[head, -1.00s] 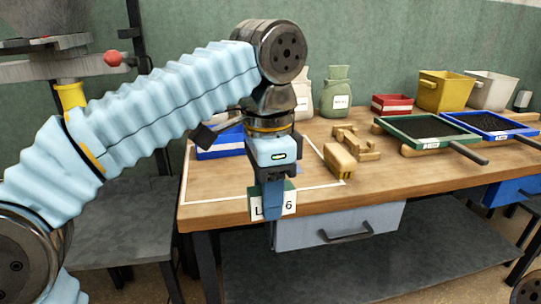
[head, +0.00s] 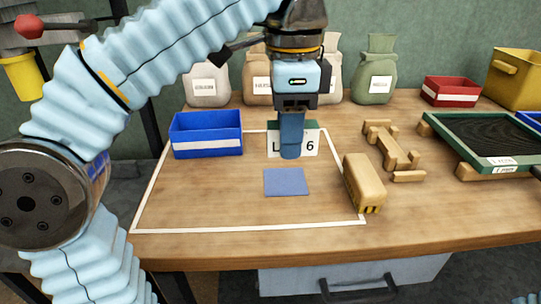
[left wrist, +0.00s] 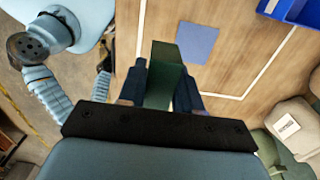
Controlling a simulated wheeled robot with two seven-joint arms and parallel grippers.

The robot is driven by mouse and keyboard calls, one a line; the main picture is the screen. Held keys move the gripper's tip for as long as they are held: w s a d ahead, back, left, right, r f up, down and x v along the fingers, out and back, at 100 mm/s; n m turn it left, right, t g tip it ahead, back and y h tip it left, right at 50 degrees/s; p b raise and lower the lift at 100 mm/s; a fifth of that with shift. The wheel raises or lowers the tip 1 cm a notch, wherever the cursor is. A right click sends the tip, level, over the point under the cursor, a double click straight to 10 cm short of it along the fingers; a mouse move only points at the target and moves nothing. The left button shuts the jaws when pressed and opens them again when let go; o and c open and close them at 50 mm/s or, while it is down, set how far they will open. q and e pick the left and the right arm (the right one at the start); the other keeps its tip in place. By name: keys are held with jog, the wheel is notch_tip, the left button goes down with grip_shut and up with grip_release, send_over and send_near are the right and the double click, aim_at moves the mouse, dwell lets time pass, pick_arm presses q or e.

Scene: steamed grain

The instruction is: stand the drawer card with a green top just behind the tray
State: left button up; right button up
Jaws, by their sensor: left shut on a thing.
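The drawer card (head: 308,146) is white with dark lettering and a green top. My left gripper (head: 291,152) points down and is shut on it, with a finger covering part of the lettering. In the left wrist view the green top (left wrist: 167,68) shows between the fingers of my left gripper (left wrist: 160,88). The card looks upright, behind the blue square in the head view; I cannot tell whether it touches the table. A blue open tray (head: 207,150) with a white label stands to its left. My right gripper is not in view.
A flat blue square (head: 286,182) lies inside a white outline (head: 250,230) on the wooden table. A wooden block (head: 364,182) and a wooden rack (head: 392,148) are to the right, beside a green-framed tray (head: 480,150). Labelled sacks (head: 375,78) stand behind.

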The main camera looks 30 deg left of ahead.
pick_arm(q)
jog(key=w+a+f+b, duration=0.1)
jog(key=w+a+f, duration=0.3)
jog(key=w+a, duration=0.15)
jog(key=b, duration=0.2)
send_over(263, 169)
jog(key=f, duration=0.4)
jog(key=shift+s+d+f, duration=0.2)
jog(key=shift+f, duration=0.1)
jog(key=shift+w+a+f+b, duration=0.1)
jog(key=shift+f+b, duration=0.1)
jog(key=shift+f, duration=0.7)
jog(key=shift+a+f+b, duration=0.1)
jog(key=shift+f+b, duration=0.05)
jog(key=shift+f, duration=0.7)
jog(key=shift+f, duration=0.15)
jog(key=o, duration=1)
jog(key=shift+o, duration=0.2)
